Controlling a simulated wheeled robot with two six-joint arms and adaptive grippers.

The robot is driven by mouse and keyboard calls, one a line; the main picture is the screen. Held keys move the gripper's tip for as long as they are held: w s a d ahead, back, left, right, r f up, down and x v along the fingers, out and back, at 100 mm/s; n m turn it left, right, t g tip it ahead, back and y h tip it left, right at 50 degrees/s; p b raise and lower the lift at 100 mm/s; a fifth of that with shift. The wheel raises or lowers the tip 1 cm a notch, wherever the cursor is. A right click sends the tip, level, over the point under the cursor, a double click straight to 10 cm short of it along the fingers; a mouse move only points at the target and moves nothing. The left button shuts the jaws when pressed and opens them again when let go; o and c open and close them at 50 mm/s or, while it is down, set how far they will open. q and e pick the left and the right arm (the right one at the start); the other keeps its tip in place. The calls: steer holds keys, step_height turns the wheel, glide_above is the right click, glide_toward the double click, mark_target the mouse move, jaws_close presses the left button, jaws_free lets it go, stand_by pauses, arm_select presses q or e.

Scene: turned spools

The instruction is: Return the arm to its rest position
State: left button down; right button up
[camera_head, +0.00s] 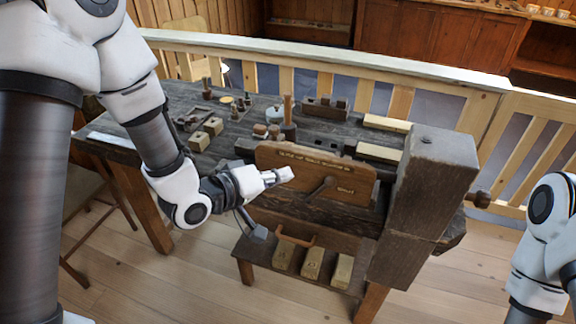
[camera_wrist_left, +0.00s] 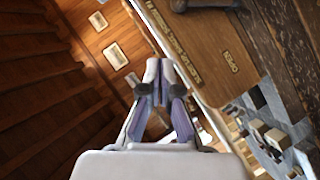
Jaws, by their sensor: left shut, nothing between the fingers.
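My left gripper (camera_head: 280,176) is in front of the upright wooden board (camera_head: 340,188) with lettering and a dark lever on it. Its fingers are shut with nothing between them. In the left wrist view my left gripper (camera_wrist_left: 158,72) also shows shut, with the lettered board (camera_wrist_left: 195,45) beside it at the upper right. I cannot tell whether the fingertips touch the board. My right arm (camera_head: 543,245) shows at the right edge; its gripper is out of view.
The worn wooden workbench (camera_head: 100,146) carries several blocks and small turned pieces. A thick wooden post (camera_head: 430,185) stands at its right end. A low shelf (camera_head: 265,258) holds wooden blocks. A pale railing (camera_head: 330,62) runs behind.

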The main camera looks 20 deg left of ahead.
arm_select(q)
steer(key=s+a+f+g+y, duration=0.1)
steer(key=s+f+g, duration=0.1)
steer(key=s+f, duration=0.5)
steer(key=s+f+g+y, duration=0.2)
steer(key=f+g, duration=0.1)
steer(key=f, duration=0.7)
steer(key=s+a+f+g+y, duration=0.1)
steer(key=s+f+g, duration=0.1)
steer(key=s+f, duration=0.5)
steer(key=s+a+f+m+g+y, duration=0.3)
steer(key=s+a+f+m+g, duration=0.2)
steer(key=s+f, duration=0.3)
steer(key=shift+s+a, duration=0.4)
steer(key=shift+s, duration=0.8)
